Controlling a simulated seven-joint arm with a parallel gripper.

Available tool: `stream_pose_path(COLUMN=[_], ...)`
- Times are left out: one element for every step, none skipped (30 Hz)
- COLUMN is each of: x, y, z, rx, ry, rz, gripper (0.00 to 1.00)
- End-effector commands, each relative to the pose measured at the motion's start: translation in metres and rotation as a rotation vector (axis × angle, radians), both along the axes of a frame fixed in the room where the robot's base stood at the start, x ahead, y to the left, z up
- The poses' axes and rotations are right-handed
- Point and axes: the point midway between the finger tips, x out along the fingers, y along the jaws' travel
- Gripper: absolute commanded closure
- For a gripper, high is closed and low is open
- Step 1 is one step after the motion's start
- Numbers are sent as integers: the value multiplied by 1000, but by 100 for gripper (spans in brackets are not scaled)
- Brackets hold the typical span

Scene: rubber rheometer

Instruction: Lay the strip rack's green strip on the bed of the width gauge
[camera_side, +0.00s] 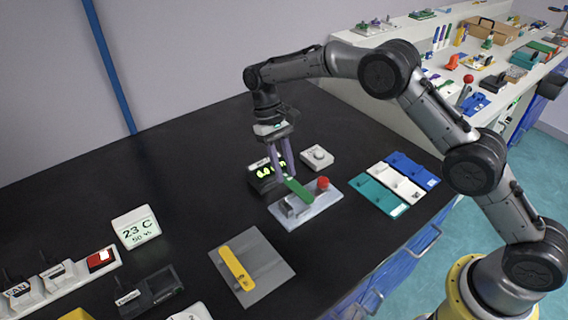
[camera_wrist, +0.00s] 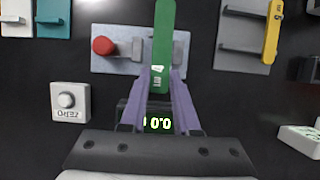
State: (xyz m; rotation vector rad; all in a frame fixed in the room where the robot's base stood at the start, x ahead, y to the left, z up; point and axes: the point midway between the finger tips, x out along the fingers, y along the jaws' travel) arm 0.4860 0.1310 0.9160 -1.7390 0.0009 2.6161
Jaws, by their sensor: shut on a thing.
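My gripper (camera_side: 284,172) is shut on one end of the green strip (camera_side: 298,189). In the wrist view the strip (camera_wrist: 164,32) runs lengthwise up from between my purple fingers (camera_wrist: 160,84). The strip is over the width gauge (camera_side: 325,202), a pale grey plate with a red knob (camera_side: 323,183) and small grey blocks. In the wrist view the gauge (camera_wrist: 125,66) lies behind the strip, which hides its middle. I cannot tell whether the strip touches the gauge. The strip rack (camera_side: 271,271) is a grey plate holding a yellow strip (camera_side: 237,268).
A small display (camera_wrist: 157,122) reading 0.0 and a white ZERO button box (camera_side: 317,157) stand beside the gauge. Teal, white and blue plates (camera_side: 378,193) lie to its right. Black bench between the gauge and rack is clear.

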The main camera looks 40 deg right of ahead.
Motion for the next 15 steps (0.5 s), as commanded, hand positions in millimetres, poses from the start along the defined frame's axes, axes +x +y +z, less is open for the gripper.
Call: stream_pose_path(x=[0,-1,-1,0,0,0,0,-1,0,0,0,0,0,0,0], y=[0,0,0,0,0,0,0,0,0,0,0,0,0,0,0], z=[-5,-8,-11,-14,-17,-20,-23,-26,-29,-31,-33,-36,-37,-39,-41], rx=[0,0,0,0,0,0,0,0,0,0,0,0,0,0,0], ry=[2,2,2,2,1,1,1,2,1,1,0,0,1,1,1], rz=[0,0,0,0,0,0,0,0,0,0,0,0,0,0,0], gripper=[100,100,100,100,100,100,100,100,100,100,100,100,100,100,100])
